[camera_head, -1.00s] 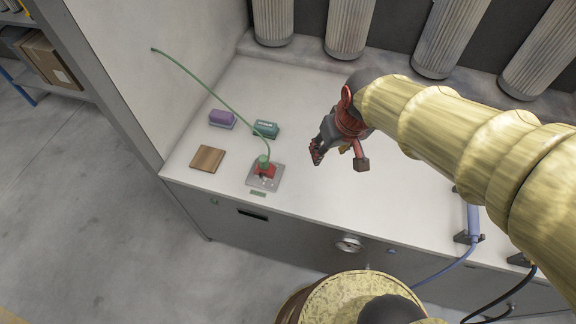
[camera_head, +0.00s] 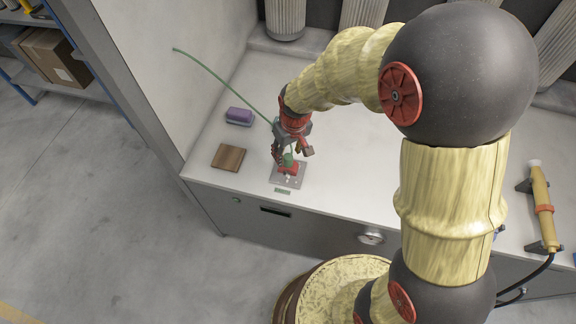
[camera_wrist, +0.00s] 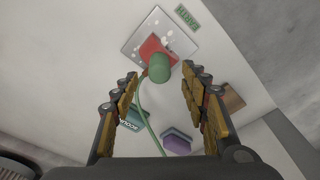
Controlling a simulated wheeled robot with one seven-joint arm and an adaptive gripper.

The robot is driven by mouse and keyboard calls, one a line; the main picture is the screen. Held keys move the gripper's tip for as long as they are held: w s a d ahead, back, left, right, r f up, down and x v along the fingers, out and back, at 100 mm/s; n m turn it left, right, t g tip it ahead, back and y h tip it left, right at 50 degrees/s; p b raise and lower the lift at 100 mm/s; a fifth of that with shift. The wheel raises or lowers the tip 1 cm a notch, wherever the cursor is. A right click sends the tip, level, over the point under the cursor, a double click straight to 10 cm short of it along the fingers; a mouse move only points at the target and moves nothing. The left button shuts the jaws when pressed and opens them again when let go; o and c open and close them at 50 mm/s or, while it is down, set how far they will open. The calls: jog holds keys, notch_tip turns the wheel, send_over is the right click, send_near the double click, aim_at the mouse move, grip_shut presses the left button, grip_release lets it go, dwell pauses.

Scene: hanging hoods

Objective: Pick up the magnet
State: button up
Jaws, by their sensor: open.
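The red piece with a green knob and a green cord, which I take to be the magnet (camera_head: 289,168), sits on a grey metal plate (camera_head: 279,182) near the bench's front edge. In the wrist view, the magnet's green knob (camera_wrist: 159,68) and red base show on the plate (camera_wrist: 133,46), beside a green "EARTH" label (camera_wrist: 188,18). My gripper (camera_head: 288,156) is just above the magnet. In the wrist view my gripper (camera_wrist: 160,78) is open, with the knob near and between its fingertips. Contact cannot be told.
A purple block (camera_head: 239,116) and a wooden square (camera_head: 228,157) lie left of the plate. A teal block (camera_wrist: 134,121) shows in the wrist view. The green cord (camera_head: 215,73) runs up to the side wall.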

aim_at(288, 157)
notch_tip(288, 157, down, 4)
jog(key=shift+w+f+b, duration=0.1)
jog(key=shift+w+b, duration=0.05)
jog(key=shift+b, duration=0.45)
jog(key=shift+c, duration=1.3)
grip_shut()
